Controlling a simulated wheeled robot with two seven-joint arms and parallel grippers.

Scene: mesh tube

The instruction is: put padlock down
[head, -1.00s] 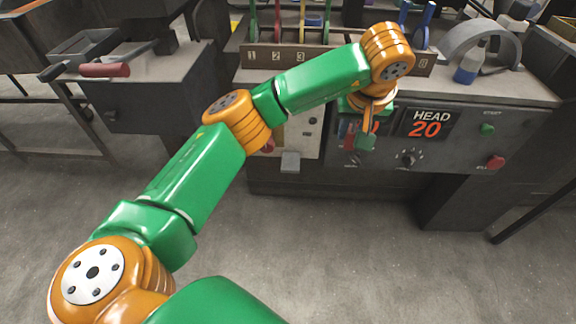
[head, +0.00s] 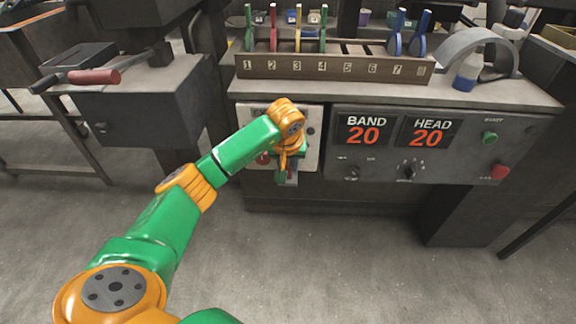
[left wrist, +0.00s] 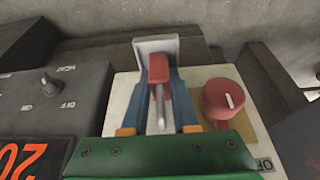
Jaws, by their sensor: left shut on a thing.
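My left gripper (head: 289,170) is in front of the pale switch panel (head: 313,148) at the left end of the machine's front. In the left wrist view my left gripper (left wrist: 158,80) is shut on the red padlock (left wrist: 158,68), whose metal shackle points back toward the camera. The padlock is over or against a small light grey ledge (left wrist: 155,45) on the panel; I cannot tell whether it touches. In the head view the gripper hides the padlock and most of the ledge. My right gripper is not in view.
A red rotary switch (left wrist: 222,100) on a yellow plate is close beside the gripper. The panel with BAND and HEAD displays (head: 430,130) is to the right. The floor in front is clear.

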